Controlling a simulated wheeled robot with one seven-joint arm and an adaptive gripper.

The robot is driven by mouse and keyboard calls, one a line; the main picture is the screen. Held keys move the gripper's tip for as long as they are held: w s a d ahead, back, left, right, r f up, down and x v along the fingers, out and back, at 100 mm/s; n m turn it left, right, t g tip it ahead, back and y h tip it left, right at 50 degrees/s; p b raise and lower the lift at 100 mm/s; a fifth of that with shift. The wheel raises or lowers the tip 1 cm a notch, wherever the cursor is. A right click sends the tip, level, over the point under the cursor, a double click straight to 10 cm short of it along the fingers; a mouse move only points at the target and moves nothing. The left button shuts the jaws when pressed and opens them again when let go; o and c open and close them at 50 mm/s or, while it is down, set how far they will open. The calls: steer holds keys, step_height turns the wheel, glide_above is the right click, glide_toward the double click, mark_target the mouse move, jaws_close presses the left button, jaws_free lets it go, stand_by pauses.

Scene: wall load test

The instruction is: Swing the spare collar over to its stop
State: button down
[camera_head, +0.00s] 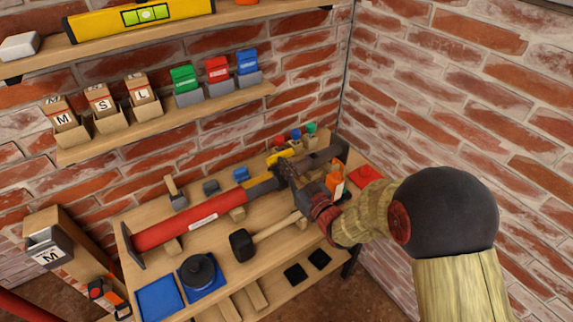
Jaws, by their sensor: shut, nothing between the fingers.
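A long red tube (190,222) lies across the workbench on wooden supports, with a dark flange at its left end. It continues to the right as a dark grey section (322,157). A dark grey band (262,188) and yellow parts (281,156) sit around the joint between them. I cannot tell which of these is the spare collar, and its stop is not clear. My gripper (284,171) is shut and empty at the joint, close to the yellow parts. It hides part of the tube there. Whether it touches anything is too small to tell.
A black-headed mallet (242,246) lies in front of the tube. A black round weight (198,270) stands on a blue mat. An orange bottle (337,180) stands right of my gripper. Shelves above hold labelled boxes (103,101) and a yellow level (140,17). Brick walls close the back and right.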

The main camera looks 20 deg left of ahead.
mark_target(278, 155)
steer(key=shift+w+a+r+g+h+p, duration=0.35)
steer(key=shift+r+p, duration=0.3)
steer(key=shift+p, duration=0.4)
steer(key=shift+w+a+r+g+h+p, duration=0.2)
steer(key=shift+w+a+g+h+p, duration=0.25)
steer(key=shift+p, duration=0.55)
steer(key=shift+w+a+f+h, duration=0.2)
steer(key=shift+a+h, duration=0.1)
steer(key=shift+a, duration=0.15)
steer(key=shift+w+a, duration=0.3)
steer(key=shift+a, duration=0.05)
